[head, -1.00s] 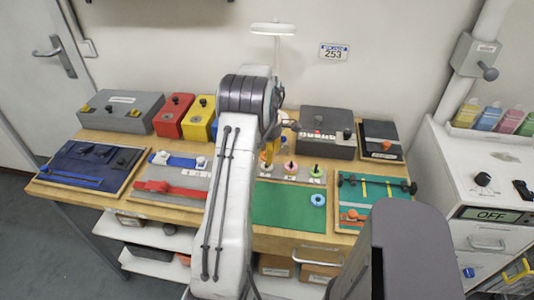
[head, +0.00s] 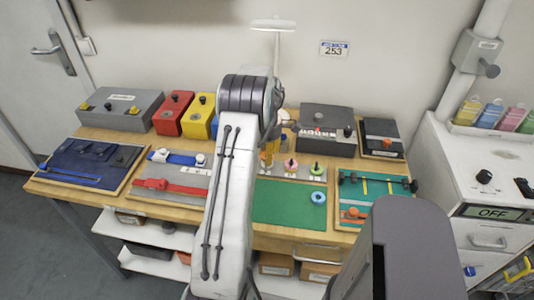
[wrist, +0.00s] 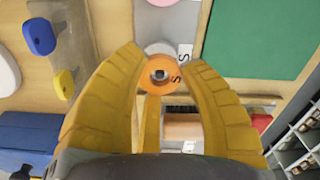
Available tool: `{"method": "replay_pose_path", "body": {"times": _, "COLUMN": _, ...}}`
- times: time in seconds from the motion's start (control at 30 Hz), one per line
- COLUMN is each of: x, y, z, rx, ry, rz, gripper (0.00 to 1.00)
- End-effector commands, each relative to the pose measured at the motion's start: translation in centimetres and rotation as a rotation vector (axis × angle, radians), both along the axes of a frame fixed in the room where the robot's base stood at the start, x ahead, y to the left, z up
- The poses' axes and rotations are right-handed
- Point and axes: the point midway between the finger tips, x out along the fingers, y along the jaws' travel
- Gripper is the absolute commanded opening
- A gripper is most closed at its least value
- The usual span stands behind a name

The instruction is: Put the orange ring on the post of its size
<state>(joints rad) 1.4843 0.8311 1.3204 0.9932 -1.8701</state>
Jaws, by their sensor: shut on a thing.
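My gripper (wrist: 165,85) is shut on the orange ring (wrist: 160,75), which sits between its yellow fingertips in the wrist view. The ring is marked S. A dark round thing shows in its hole; I cannot tell whether that is a post inside it. A pale disc (wrist: 158,48) lies just beyond, beside a white label marked S (wrist: 186,50). In the head view my gripper (head: 268,155) is partly hidden behind my arm, over the left of the post row. Posts with a pink ring (head: 290,164) and a green ring (head: 317,169) stand to its right.
A blue ring (head: 318,197) lies on the green mat (head: 285,205) in front of the posts. A grey box with buttons (head: 327,130) stands behind them. A teal board (head: 375,190) is at the right, a grey strap board (head: 150,195) at the left.

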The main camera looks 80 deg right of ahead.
Motion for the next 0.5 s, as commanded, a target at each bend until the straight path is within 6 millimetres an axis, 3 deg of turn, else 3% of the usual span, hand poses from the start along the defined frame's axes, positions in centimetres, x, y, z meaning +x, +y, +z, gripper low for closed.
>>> {"method": "replay_pose_path", "body": {"times": 0.37, "x": 0.00, "y": 0.00, "z": -0.11, "rx": 0.000, "ry": 0.000, "rz": 0.000, "gripper": 0.30}}
{"method": "replay_pose_path", "body": {"times": 0.4, "x": 0.00, "y": 0.00, "z": -0.11, "rx": 0.000, "ry": 0.000, "rz": 0.000, "gripper": 0.44}}
{"method": "replay_pose_path", "body": {"times": 0.5, "x": 0.00, "y": 0.00, "z": -0.11, "rx": 0.000, "ry": 0.000, "rz": 0.000, "gripper": 0.53}}
